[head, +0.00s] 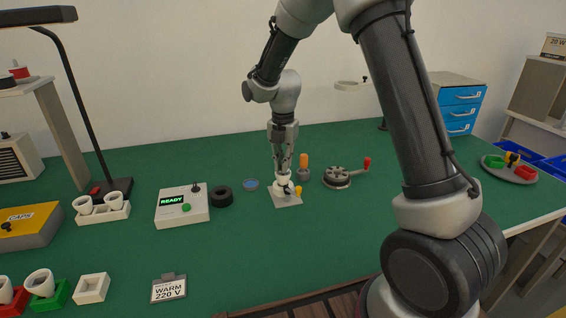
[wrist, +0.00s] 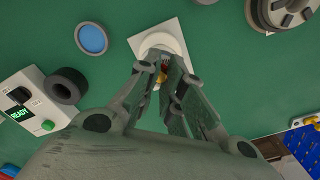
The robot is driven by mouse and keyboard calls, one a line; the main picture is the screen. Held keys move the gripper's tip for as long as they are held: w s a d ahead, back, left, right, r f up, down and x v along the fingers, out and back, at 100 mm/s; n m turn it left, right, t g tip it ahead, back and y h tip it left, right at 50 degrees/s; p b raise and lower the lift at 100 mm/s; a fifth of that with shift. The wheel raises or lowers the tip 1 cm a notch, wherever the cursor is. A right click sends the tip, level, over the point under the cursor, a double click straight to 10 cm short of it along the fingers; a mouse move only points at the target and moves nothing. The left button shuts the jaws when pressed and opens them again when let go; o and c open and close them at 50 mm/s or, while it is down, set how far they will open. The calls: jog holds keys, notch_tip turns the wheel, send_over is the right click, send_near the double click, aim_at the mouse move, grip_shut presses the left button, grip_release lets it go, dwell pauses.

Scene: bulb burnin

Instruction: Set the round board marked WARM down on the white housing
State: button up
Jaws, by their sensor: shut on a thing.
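The white housing (head: 281,187) stands on a square white plate (head: 289,201) in the middle of the green table. It also shows in the wrist view (wrist: 151,42) just beyond my fingertips. My gripper (head: 284,173) points straight down over the housing, its fingertips at or very near the rim. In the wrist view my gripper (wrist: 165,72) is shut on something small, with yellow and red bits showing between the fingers. The round board is mostly hidden there, and its marking cannot be read. I cannot tell whether it touches the housing.
A tester box reading READY (head: 182,206) and a black ring (head: 222,197) stand left. A blue-centred dish (head: 251,184) and an orange-handled tool (head: 304,166) are close by. A crank fixture (head: 338,177) is right. A WARM 220 V card (head: 169,288) stands in front.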

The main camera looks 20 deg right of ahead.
jog(key=shift+f, duration=0.65)
dwell(1.9)
jog(key=shift+r, duration=0.2)
dwell(2.0)
jog(key=o, duration=0.7)
jog(key=shift+o, duration=0.2)
notch_tip(320, 180, up, 12)
